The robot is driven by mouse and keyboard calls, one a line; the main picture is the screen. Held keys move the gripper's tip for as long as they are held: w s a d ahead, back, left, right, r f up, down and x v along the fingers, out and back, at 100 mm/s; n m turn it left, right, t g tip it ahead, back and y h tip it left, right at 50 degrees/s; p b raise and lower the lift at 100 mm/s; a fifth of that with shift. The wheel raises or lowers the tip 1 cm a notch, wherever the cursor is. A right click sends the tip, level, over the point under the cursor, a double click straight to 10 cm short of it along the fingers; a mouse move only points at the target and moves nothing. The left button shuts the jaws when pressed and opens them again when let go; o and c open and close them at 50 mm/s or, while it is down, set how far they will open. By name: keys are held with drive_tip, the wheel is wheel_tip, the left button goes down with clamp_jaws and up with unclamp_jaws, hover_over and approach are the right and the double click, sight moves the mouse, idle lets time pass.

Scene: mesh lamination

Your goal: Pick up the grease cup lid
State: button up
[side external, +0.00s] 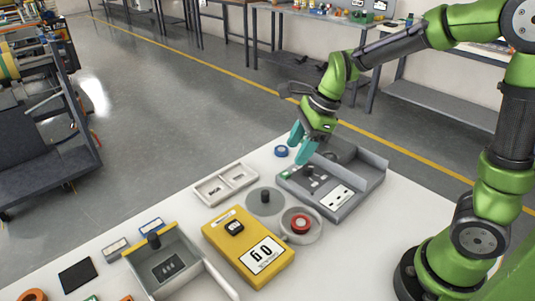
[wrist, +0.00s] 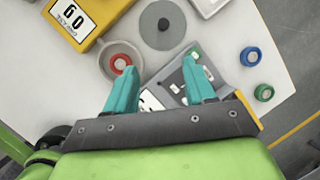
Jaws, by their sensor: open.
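The grease cup lid looks to be the flat grey disc (side external: 257,208) with a black knob standing on it. It lies on the white table, and it also shows at the top middle of the wrist view (wrist: 150,36). Beside it is a round grey cup (side external: 287,236) with a red piece in its middle, also in the wrist view (wrist: 107,50). My gripper (side external: 299,146) is open and empty, above the far side of the table near the grey tray. In the wrist view its teal fingers (wrist: 159,66) point toward the lid, apart from it.
A grey tray (side external: 325,207) with small parts lies below my gripper. A yellow box (side external: 225,243) marked 60 stands in front of the lid. A blue roll (side external: 281,151) and a green roll (wrist: 263,93) lie near the table edge. A pale two-part tray (side external: 225,184) sits left of the lid.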

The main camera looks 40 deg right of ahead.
drive_tip(key=m, duration=0.3)
hover_over(266, 192)
drive_tip(key=s+d, duration=0.2)
wheel_tip(266, 192, down, 10)
drive_tip(key=shift+s+d+r, duration=0.1)
drive_tip(key=shift+s+r, duration=0.05)
drive_tip(key=shift+r, duration=0.1)
drive_tip(key=shift+w+x, duration=0.15)
drive_tip(key=shift+x, duration=1.35)
drive_tip(key=shift+w+x, duration=0.15)
drive_tip(key=shift+x, duration=1.3)
drive_tip(key=shift+r, duration=0.1)
drive_tip(key=shift+c, duration=0.3)
clamp_jaws()
